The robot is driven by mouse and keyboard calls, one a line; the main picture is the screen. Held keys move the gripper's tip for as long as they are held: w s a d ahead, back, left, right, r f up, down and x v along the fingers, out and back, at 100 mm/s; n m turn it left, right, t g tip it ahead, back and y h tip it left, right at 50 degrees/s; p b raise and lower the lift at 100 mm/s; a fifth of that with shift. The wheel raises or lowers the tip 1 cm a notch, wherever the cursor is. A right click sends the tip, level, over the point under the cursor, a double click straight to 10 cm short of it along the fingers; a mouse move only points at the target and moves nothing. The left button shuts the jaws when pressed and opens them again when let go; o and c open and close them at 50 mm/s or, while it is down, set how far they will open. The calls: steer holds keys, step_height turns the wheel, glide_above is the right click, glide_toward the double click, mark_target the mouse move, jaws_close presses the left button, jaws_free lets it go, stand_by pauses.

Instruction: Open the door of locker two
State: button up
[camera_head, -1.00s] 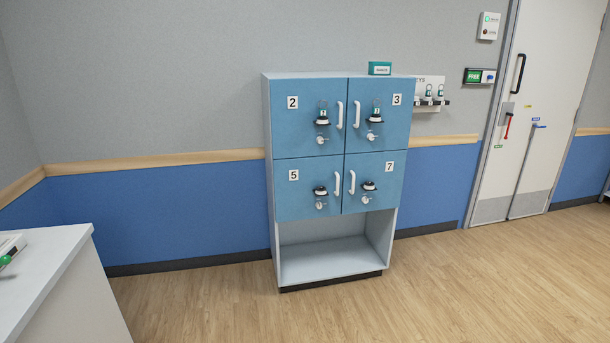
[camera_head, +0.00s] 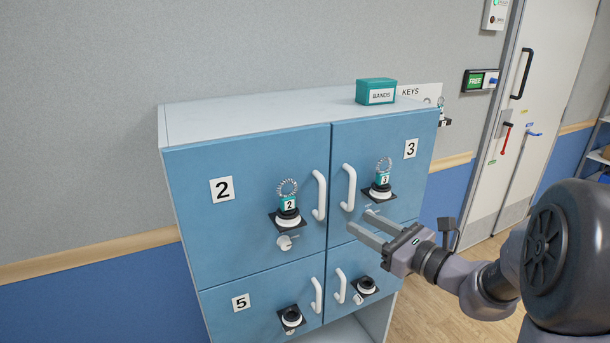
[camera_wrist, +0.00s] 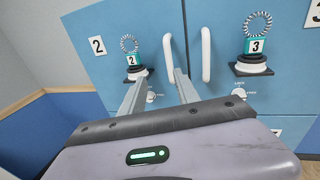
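The blue door of locker two (camera_head: 240,235) is at the upper left of the cabinet and looks shut. Its white handle (camera_head: 320,195) is upright at the door's right edge; it also shows in the wrist view (camera_wrist: 168,52). A teal tag marked 2 (camera_head: 288,203), with a coiled ring, sits at the black and white lock fitting (camera_head: 287,219). A small white knob (camera_head: 285,242) is below it. My gripper (camera_head: 357,221) is open and empty, in front of the locker three side. In the wrist view its fingers (camera_wrist: 160,80) point towards locker two's handle; contact is not visible.
Locker three's door (camera_head: 400,150), with its own handle (camera_head: 350,186) and tag, is directly right. Locker five (camera_head: 240,303) is below. A teal BANDS box (camera_head: 376,91) stands on the cabinet top (camera_head: 260,112). A large white door (camera_head: 555,80) is at the right.

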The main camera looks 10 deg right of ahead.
mark_target(324, 194)
steer(key=shift+m+t+h, duration=0.3)
steer(key=shift+m+t, duration=0.1)
steer(key=shift+m, duration=0.2)
steer(key=x, duration=0.5)
steer(key=b+x, duration=0.1)
steer(key=x, duration=0.4)
steer(key=d+x, duration=0.1)
steer(key=x, duration=0.5)
steer(key=shift+w+b, duration=0.35)
steer(key=shift+c, duration=0.2)
jaws_close()
